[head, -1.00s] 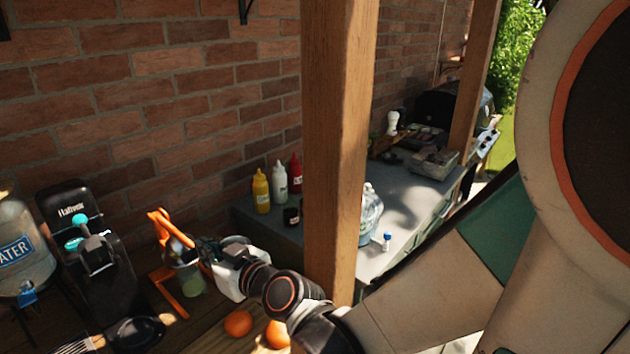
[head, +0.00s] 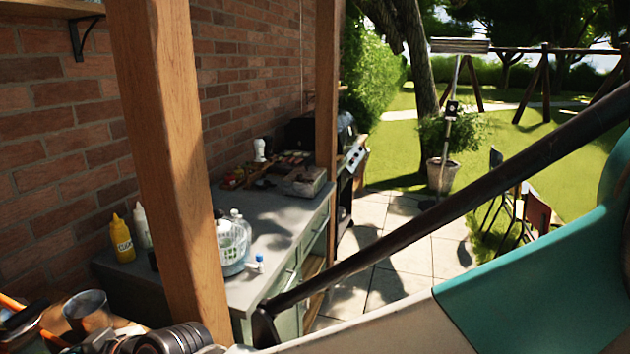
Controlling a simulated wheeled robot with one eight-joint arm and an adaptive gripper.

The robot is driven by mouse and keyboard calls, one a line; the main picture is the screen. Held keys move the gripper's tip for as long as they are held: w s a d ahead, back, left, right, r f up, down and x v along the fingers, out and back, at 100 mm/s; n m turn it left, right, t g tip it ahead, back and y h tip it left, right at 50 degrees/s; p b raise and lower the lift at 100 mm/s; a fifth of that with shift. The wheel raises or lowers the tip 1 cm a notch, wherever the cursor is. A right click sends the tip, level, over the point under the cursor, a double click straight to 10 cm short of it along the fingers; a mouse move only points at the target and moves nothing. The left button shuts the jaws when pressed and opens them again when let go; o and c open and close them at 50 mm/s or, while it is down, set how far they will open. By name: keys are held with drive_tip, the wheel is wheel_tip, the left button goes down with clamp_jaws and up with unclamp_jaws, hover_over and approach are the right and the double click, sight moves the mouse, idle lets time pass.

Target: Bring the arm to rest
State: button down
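My arm crosses the lower right of the head view as a large white and teal link. Its dark wrist (head: 175,340) shows at the bottom left edge. My gripper (head: 92,344) lies low at the left, mostly cut off by the frame and hard to make out. Its fingers do not show clearly, so I cannot tell whether it is open or holds anything. A clear cup (head: 88,311) stands just behind it on the wooden table, next to an orange handle (head: 12,303).
A wooden post (head: 172,170) rises close behind my wrist. A grill (head: 350,155) stands farther back.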

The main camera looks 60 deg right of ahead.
drive_tip(key=s+d+m+g+h, duration=0.2)
drive_tip(key=s+d+g, duration=0.3)
drive_tip(key=s, duration=0.7)
drive_tip(key=shift+s+d+f+h, duration=0.15)
drive_tip(key=shift+s+f+h, duration=0.2)
drive_tip(key=shift+h, duration=0.35)
idle(0.9)
